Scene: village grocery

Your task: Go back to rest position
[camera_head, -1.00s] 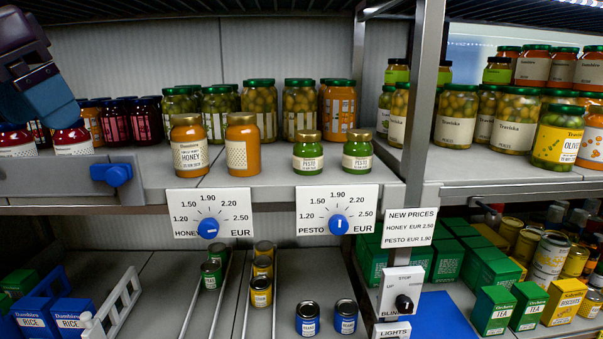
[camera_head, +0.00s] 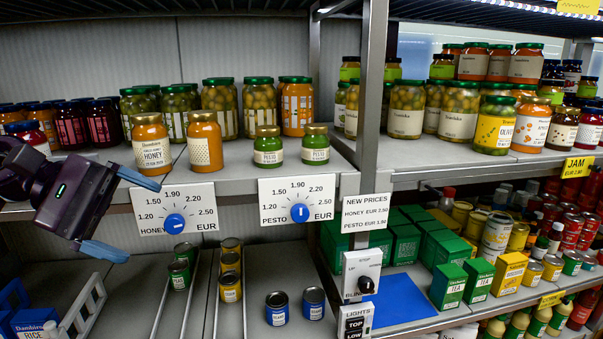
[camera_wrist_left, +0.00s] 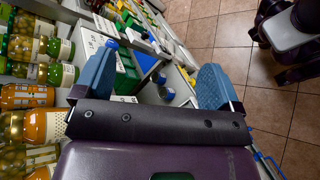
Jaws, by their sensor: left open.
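My left gripper (camera_head: 125,215) is open and empty in the head view, in front of the shelf edge at the left. Its two blue fingers point right, apart from each other, just left of the honey price dial (camera_head: 174,223). In the left wrist view, the open gripper (camera_wrist_left: 155,80) has nothing between its fingers. The pesto dial (camera_head: 300,213) hangs to the right, its knob mark pointing about upward. My right gripper does not show in the head view.
Honey jars (camera_head: 151,148) and pesto jars (camera_head: 268,150) stand near the upper shelf edge. Tins (camera_head: 277,308) and rice boxes (camera_head: 37,328) are below. A metal post (camera_head: 371,100) rises right of the dials. Tiled floor (camera_wrist_left: 225,40) is clear beside the shelf.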

